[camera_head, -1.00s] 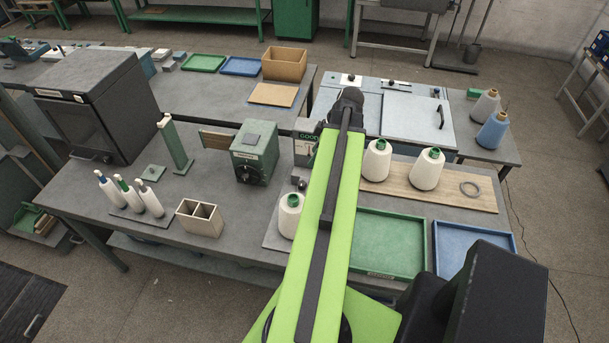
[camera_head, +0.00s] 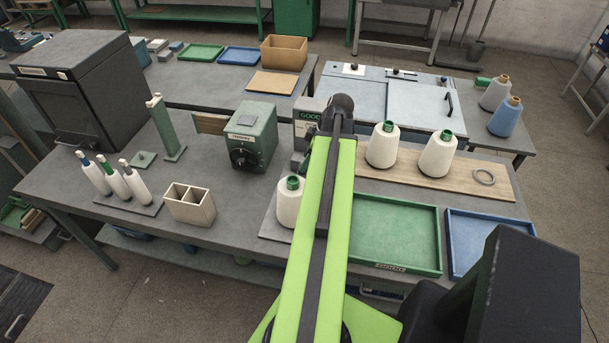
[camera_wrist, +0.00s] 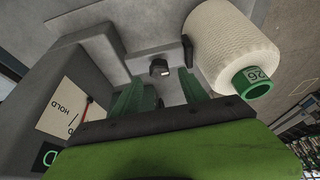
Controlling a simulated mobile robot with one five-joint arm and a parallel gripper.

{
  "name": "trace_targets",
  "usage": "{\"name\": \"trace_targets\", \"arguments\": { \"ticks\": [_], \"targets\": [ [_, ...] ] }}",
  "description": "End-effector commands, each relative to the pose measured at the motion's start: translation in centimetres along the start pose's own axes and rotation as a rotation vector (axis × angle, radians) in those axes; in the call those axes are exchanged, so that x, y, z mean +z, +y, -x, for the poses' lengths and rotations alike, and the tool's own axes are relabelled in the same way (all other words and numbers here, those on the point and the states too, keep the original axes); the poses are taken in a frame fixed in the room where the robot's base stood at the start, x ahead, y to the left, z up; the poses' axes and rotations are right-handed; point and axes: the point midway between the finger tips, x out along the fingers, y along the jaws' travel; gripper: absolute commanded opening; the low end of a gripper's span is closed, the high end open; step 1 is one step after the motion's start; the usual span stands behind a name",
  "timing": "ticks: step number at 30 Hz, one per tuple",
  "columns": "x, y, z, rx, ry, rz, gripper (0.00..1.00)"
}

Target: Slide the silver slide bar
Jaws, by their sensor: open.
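A light grey panel (camera_head: 372,92) lies on the back right table in the head view. A small silver bar with dark ends (camera_head: 401,74) sits at its far edge and may be the slide bar; I cannot be sure. A small dark block with a pale face (camera_wrist: 159,68) is just beyond the fingertips. The silver bar cannot be made out in the wrist view.
White cones (camera_head: 382,145) stand on a wooden board (camera_head: 470,186) right of my arm. Another cone (camera_wrist: 232,45) is close to the right finger. A grey gauge housing (camera_wrist: 82,75) is on the left. A green tray (camera_head: 395,235) and blue tray (camera_head: 480,240) lie in front.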

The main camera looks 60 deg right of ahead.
Motion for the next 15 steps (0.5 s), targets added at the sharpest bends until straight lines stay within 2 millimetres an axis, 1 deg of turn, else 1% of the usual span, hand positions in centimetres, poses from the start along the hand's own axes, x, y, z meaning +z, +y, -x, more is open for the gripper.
{"name": "trace_targets", "arguments": {
  "ticks": [1,4,8,15],
  "targets": [
    [0.3,0.0,-1.6,0.000,0.000,0.000,0.51],
    [0.2,0.0,-2.6,0.000,0.000,-0.001,0.51],
    [0.1,0.0,-3.1,0.000,0.000,-0.001,0.51],
    [0.0,0.0,-3.0,0.001,0.000,-0.002,0.51]
  ]
}}
